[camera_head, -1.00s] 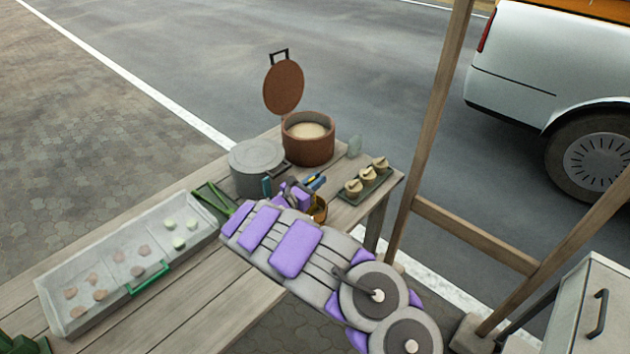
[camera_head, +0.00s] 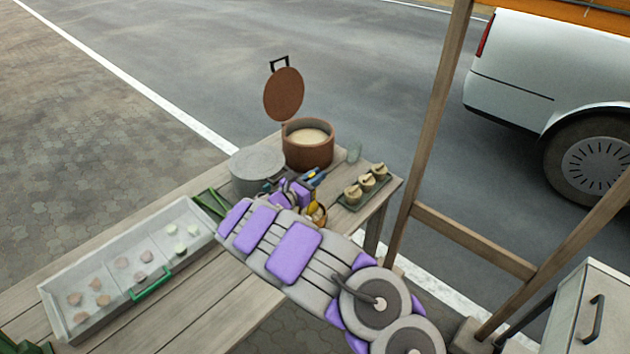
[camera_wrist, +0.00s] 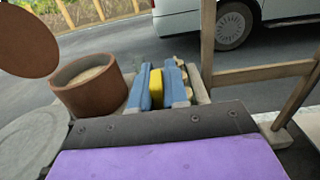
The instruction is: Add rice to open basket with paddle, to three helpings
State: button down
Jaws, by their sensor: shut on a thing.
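A round brown container (camera_head: 306,155) stands open at the back of the table, its brown lid (camera_head: 284,94) raised behind it. Pale, rice-like filling (camera_head: 306,136) shows inside; the container also shows at the left of the wrist view (camera_wrist: 92,92). My gripper (camera_wrist: 163,86), blue-fingered, is shut on a yellow piece (camera_wrist: 156,88), just right of the container in that view. I cannot tell whether the yellow piece is the paddle's handle. In the head view, my arm hides most of the grip; a yellow and tan object (camera_head: 318,213) shows partly beside it.
A grey lidded pot (camera_head: 257,163) stands left of the brown container. A small tray (camera_head: 347,203) with three tan cups is at the right table edge, near a clear item (camera_head: 354,152). A long pale tray (camera_head: 62,330) with several small pieces lies left. A wooden post (camera_head: 428,130) rises right.

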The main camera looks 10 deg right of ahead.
notch_tip(320, 180, up, 9)
jog(key=p, duration=0.4)
jog(key=shift+f, duration=0.2)
dwell(0.5)
